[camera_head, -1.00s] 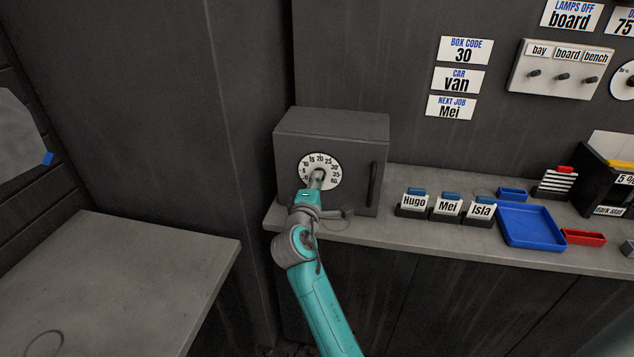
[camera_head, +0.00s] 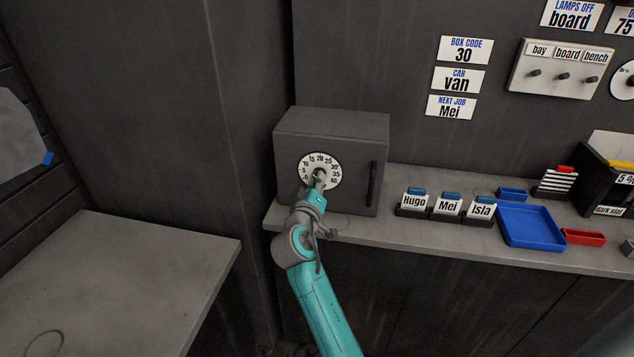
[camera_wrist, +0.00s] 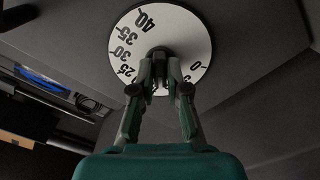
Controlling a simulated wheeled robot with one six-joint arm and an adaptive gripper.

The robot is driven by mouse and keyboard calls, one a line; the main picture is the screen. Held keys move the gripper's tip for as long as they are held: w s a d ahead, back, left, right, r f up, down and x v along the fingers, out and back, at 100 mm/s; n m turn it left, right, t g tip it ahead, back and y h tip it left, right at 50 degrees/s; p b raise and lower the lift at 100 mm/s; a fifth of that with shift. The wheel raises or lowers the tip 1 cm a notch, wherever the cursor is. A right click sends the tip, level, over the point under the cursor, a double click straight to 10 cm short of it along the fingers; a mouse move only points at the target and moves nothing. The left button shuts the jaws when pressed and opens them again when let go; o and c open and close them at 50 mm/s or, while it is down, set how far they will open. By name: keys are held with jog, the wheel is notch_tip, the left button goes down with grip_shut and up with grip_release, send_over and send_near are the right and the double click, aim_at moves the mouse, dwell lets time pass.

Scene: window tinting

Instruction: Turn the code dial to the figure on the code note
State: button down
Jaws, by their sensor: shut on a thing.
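The code dial (camera_head: 334,163) is a white disc with figures from 0 to 40 on the front of a grey box (camera_head: 331,124). It also shows in the wrist view (camera_wrist: 196,28), rolled over, with my gripper (camera_wrist: 160,62) shut on the dark knob (camera_wrist: 160,50) at its centre. In the head view my gripper (camera_head: 319,175) reaches the dial from below and hides part of it. The pointer's exact reading is hidden by the fingers. The code note (camera_head: 465,51) on the wall reads "BOX CODE 30".
The box has a dark upright handle (camera_head: 373,184) right of the dial. Name-card holders (camera_head: 446,207), a blue tray (camera_head: 531,226) and a red tray (camera_head: 584,237) lie along the shelf to the right. The left bench top (camera_head: 130,285) is mostly clear.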

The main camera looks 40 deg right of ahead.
jog(key=m, duration=2)
jog(key=shift+w+f, duration=0.1)
jog(key=shift+m, duration=0.3)
jog(key=c, duration=1.2)
grip_release()
jog(key=shift+o, duration=0.2)
jog(key=shift+a, duration=0.1)
jog(key=v, duration=1.2)
